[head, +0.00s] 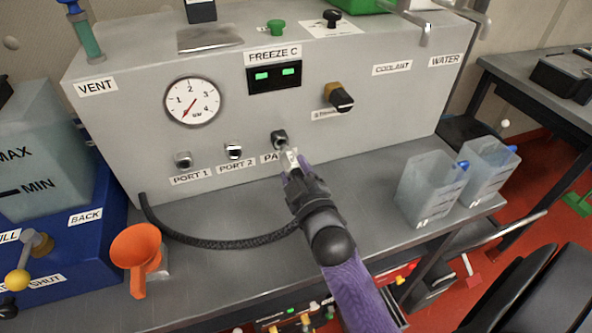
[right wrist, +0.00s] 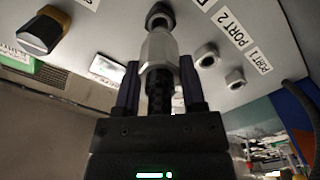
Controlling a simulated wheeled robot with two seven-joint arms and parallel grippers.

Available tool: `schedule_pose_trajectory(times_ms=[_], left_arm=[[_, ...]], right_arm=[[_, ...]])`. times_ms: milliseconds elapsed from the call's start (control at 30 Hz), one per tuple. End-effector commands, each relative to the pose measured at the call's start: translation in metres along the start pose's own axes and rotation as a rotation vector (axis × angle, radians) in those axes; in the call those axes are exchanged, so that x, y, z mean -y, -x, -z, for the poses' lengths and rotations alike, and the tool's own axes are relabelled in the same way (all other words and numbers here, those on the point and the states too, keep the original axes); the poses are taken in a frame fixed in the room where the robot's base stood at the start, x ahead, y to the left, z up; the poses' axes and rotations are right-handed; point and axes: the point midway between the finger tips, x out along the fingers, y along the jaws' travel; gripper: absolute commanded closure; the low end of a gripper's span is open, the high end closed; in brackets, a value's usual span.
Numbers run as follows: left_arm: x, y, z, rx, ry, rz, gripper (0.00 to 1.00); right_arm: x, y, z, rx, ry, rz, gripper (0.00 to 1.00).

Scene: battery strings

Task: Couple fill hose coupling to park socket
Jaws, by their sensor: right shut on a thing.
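My right gripper (head: 293,176) is shut on the silver fill hose coupling (head: 289,158), in front of the grey panel. The coupling also shows between the fingers in the right wrist view (right wrist: 158,52). Its front end is at the dark park socket (head: 279,138), lined up with it or nearly so. The socket shows just beyond the coupling in the right wrist view (right wrist: 159,14). I cannot tell whether the coupling is seated in it. The black braided hose (head: 225,242) runs from the panel's lower left to my gripper. The PARK label is partly hidden. My left gripper is not in view.
Port 1 (head: 183,159) and port 2 (head: 233,151) sit left of the park socket. An orange funnel (head: 136,246) stands at the bench's front left. Two clear jugs (head: 432,185) stand at the right. The bench between gripper and jugs is clear.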

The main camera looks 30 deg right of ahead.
Motion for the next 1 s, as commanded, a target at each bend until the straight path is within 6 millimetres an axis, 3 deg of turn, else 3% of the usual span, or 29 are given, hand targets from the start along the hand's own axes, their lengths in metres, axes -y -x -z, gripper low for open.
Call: schedule_pose_trajectory(times_ms=[1000], left_arm=[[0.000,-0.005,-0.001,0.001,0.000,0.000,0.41]], right_arm=[[0.000,-0.024,0.000,-0.001,0.000,0.000,1.00]])
